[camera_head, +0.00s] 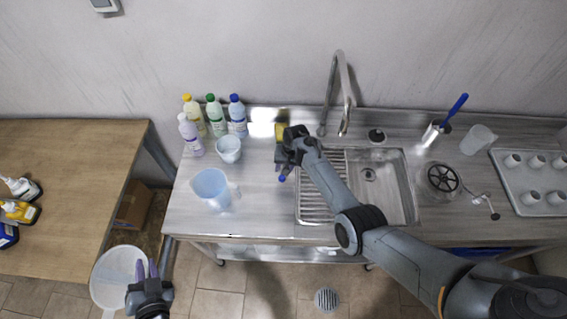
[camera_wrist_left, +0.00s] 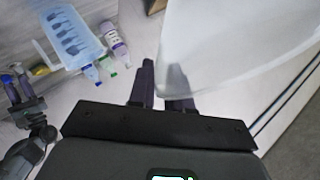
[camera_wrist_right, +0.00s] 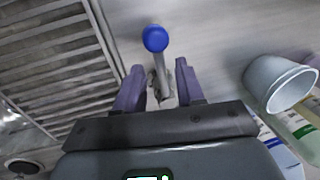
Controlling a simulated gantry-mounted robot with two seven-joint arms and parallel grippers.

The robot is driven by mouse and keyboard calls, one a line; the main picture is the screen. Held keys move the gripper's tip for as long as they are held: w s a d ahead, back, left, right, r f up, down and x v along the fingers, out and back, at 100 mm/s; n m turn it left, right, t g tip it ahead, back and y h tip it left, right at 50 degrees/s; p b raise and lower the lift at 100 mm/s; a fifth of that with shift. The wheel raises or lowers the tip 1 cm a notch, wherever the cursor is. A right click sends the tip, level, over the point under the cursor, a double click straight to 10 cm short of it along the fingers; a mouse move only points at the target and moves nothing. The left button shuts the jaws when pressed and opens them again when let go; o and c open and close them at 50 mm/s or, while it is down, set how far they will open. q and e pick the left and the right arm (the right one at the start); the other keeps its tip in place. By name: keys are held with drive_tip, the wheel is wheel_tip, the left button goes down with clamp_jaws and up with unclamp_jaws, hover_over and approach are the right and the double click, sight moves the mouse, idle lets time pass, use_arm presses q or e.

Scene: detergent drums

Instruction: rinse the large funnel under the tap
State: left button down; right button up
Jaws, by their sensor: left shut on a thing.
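The large funnel (camera_head: 116,272) is white and translucent. It is in the air at the lower left of the head view, over the floor. My left gripper (camera_head: 146,270) is shut on it at its right side. In the left wrist view the funnel (camera_wrist_left: 235,50) fills the upper right. The tap (camera_head: 340,85) is a tall steel spout behind the sink (camera_head: 392,185). My right gripper (camera_head: 284,163) is low over the counter, left of the drainboard. In the right wrist view its fingers stand apart, with a blue-ended grey rod (camera_wrist_right: 156,42) between them.
Several bottles (camera_head: 214,115), a small white cup (camera_head: 229,149) and a pale blue jug (camera_head: 211,190) stand on the counter's left part. A yellow sponge (camera_head: 281,132) lies behind my right gripper. A wooden table (camera_head: 75,160) stands left, beyond a gap.

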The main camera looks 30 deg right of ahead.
wheel_tip(320, 180, up, 12)
drive_tip(key=s+d+p, duration=0.1)
drive_tip(key=d, duration=0.1)
drive_tip(key=shift+s+f, duration=0.15)
idle(0.5)
